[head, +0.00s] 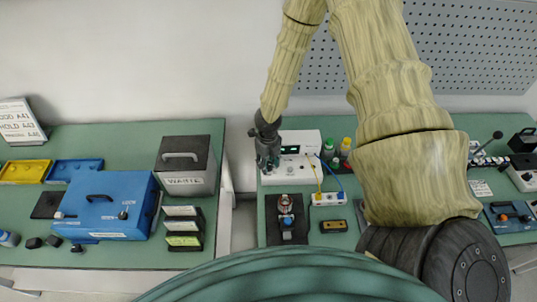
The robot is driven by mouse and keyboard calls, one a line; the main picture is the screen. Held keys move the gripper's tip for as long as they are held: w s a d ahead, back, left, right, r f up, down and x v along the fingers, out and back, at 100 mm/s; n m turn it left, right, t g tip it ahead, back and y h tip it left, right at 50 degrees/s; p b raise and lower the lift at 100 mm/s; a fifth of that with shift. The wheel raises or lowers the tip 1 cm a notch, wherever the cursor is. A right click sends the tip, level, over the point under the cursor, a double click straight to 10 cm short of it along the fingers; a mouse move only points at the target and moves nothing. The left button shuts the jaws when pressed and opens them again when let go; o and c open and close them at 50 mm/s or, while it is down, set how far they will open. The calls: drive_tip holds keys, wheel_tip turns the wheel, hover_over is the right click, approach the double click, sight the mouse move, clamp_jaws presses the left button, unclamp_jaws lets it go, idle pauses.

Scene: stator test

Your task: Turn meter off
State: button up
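The meter appears to be the white box (301,138) on the right-hand green bench, against the wall. Its front panel has a dark display and a small red part near its lower left. A yellow and a blue lead run from its front to a small white block with sockets (328,199). My gripper (268,166) points down at the left end of the meter's front and covers part of it. Whether it touches the meter cannot be told. The fingers are small and dark, and their opening cannot be made out.
A dark fixture with a red-and-silver part (286,205) sits in front. A gap separates this bench from the left bench, which holds a waste box (186,166) and a blue lock box (104,204). My arm hides the bench's middle.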

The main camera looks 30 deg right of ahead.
sight(268, 164)
idle(0.3)
drive_tip(key=shift+r, duration=3)
